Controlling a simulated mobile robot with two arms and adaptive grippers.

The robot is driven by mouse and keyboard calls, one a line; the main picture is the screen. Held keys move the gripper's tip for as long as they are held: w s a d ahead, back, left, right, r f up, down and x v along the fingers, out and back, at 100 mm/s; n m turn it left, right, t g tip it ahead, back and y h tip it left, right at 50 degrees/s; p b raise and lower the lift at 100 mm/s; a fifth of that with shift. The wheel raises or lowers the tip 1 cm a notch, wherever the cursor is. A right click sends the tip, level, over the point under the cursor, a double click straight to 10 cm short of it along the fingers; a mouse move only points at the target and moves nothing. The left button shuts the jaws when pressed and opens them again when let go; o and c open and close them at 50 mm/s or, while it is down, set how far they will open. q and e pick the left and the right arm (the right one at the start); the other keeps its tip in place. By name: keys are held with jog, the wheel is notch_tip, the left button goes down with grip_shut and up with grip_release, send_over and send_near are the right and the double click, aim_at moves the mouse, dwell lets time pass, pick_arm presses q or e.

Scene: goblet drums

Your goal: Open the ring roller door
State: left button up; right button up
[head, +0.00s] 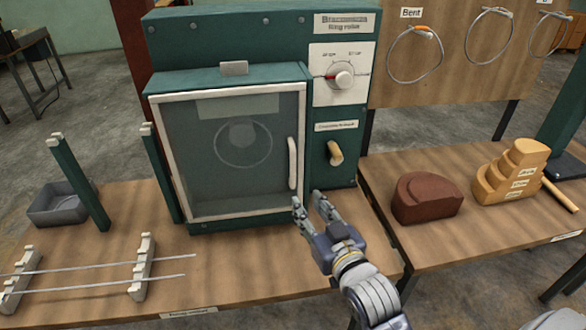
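The ring roller (330,20) is a dark green machine at the back of the wooden bench. Its door (190,130) is a clear panel in a white frame and looks closed. A white vertical handle (292,162) is on the door's right side. My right gripper (309,200) is just below the handle, at the door's lower right corner. Its two fingers are apart with nothing between them. I cannot tell whether a fingertip touches the door frame. My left gripper is not in view.
Right of the door are a dial (342,76) and a wooden-coloured lever (335,153). Green posts (80,185) and rod racks (142,267) stand on the left. Brown (428,198) and tan (511,173) blocks sit on the right bench. Bench space before the door is clear.

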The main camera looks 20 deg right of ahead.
aim_at(294, 169)
jog(key=shift+t, duration=0.6)
jog(key=w+r, duration=0.1)
jog(key=w, duration=0.2)
jog(key=w+r+p, duration=0.1)
jog(key=w, duration=0.3)
jog(key=w+d+r+p, duration=0.1)
jog(key=w, duration=0.3)
grip_shut()
